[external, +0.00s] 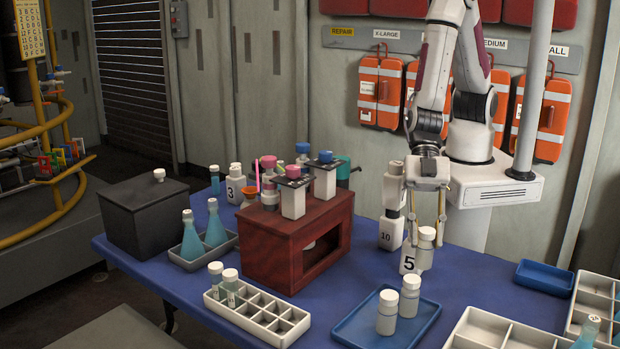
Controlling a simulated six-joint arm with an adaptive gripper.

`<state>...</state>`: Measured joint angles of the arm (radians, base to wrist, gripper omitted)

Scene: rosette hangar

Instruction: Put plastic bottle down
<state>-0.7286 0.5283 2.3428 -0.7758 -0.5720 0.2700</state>
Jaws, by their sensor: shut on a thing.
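My gripper (426,238) points down at the right-centre of the blue table, its fingers shut around a white plastic bottle (425,258) with a white cap. The bottle is upright. It overlaps a white piece marked 5 (409,264); I cannot tell whether they touch. I also cannot tell whether the bottle's base rests on the table. Two similar white bottles (410,300) (387,318) stand on a blue tray (350,333) in front of my gripper.
A red-brown wooden stand (270,255) holds several bottles left of centre. A white divided tray (285,330) with two bottles is in front of it. A white container marked 10 (386,238) is close left of my gripper. An empty blue tray (544,277) lies right.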

